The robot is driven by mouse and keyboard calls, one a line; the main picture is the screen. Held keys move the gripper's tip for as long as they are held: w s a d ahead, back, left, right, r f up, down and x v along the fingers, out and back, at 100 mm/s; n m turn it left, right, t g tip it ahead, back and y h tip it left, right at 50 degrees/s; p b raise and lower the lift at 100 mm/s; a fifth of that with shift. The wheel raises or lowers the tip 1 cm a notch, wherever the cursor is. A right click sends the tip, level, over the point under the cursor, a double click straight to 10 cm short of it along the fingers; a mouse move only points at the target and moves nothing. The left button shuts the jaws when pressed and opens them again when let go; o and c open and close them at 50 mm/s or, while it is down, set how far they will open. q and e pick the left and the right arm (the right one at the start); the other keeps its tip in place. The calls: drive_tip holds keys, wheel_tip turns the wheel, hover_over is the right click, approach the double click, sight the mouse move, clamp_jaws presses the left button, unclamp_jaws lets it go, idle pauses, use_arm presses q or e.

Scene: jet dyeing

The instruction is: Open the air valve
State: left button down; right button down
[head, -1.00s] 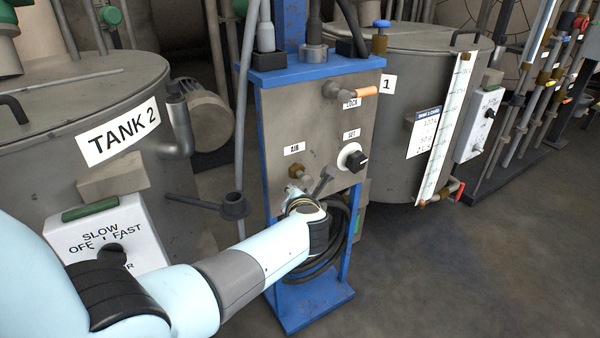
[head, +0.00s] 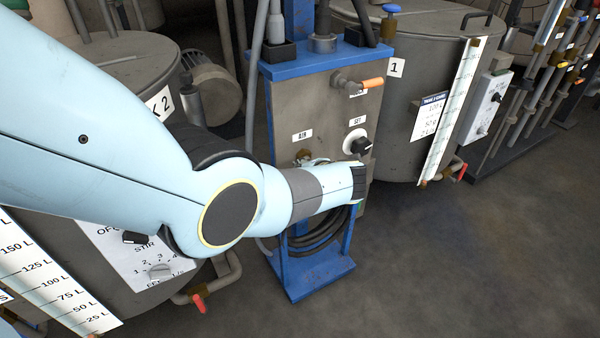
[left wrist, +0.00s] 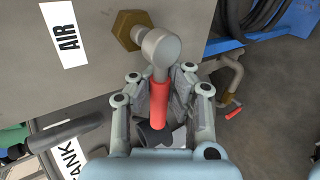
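The air valve is on the grey panel below the AIR label (head: 302,135). In the left wrist view it has a brass fitting (left wrist: 128,30), a grey body (left wrist: 160,46) and a red lever (left wrist: 159,103) pointing toward my wrist. My left gripper (left wrist: 160,82) has one finger on each side of the lever. The fingers look apart, with small gaps to the lever. In the head view my left arm hides the gripper and most of the valve; only the brass part (head: 303,155) shows above it. My right gripper is not in view.
The blue-framed stand (head: 312,287) carries a SET knob (head: 357,143) and an orange-handled LOCK valve (head: 373,83). Black hose (head: 318,238) coils below the panel. Tank 1 (head: 400,160) stands right, tank 2 left. A dark pipe (left wrist: 65,135) shows beyond the gripper.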

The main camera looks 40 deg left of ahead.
use_arm(q)
drive_tip(key=shift+s+d, duration=0.1)
drive_tip(key=shift+d, duration=0.25)
drive_tip(key=c, duration=1.5)
unclamp_jaws()
drive_tip(key=shift+d+r, duration=0.15)
drive_tip(key=shift+o, duration=1.3)
drive_tip(key=shift+a, duration=0.2)
drive_tip(key=shift+d+r, duration=0.1)
drive_tip(key=v, duration=0.7)
drive_tip(key=shift+d, duration=0.15)
